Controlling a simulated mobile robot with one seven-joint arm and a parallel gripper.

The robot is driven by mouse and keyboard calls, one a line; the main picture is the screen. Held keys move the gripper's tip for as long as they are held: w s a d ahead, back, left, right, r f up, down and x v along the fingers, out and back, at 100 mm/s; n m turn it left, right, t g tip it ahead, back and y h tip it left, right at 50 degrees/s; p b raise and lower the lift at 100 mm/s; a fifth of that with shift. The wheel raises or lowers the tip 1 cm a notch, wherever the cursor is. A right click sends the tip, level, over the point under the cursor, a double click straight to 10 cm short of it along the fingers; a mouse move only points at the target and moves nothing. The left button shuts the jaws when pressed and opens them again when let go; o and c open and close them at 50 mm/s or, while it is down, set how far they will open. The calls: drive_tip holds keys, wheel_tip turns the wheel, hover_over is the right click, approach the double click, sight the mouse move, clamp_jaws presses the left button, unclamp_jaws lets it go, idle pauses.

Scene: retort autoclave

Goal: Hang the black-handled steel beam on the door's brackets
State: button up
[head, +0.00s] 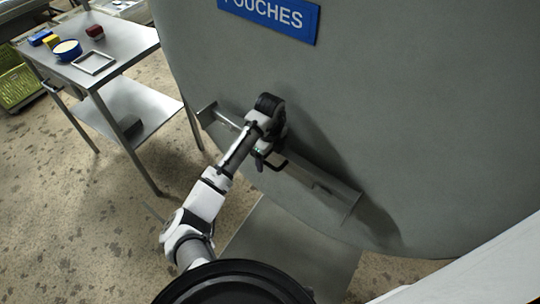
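The steel beam (310,178) runs slantwise across the lower part of the big grey door (400,90), from upper left to lower right. Its left end (208,113) and right end (350,206) show upright plates or lips. I cannot tell whether these belong to the beam or to the door's brackets, nor whether the beam rests on brackets. A black handle (277,167) shows near the beam's middle. My gripper (264,153) is at this handle, in front of the beam. The wrist hides the fingers, so their grip is unclear.
A steel table (120,38) at upper left holds a blue bowl (67,50), a small tray (94,62) and small coloured items. A green crate (16,86) stands at far left. A blue sign (270,17) is on the door. Bare speckled floor lies between table and door.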

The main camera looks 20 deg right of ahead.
drive_tip(key=o, duration=0.4)
drive_tip(key=shift+r, duration=0.2)
drive_tip(key=shift+c, duration=0.2)
drive_tip(key=shift+w+d+f, duration=0.1)
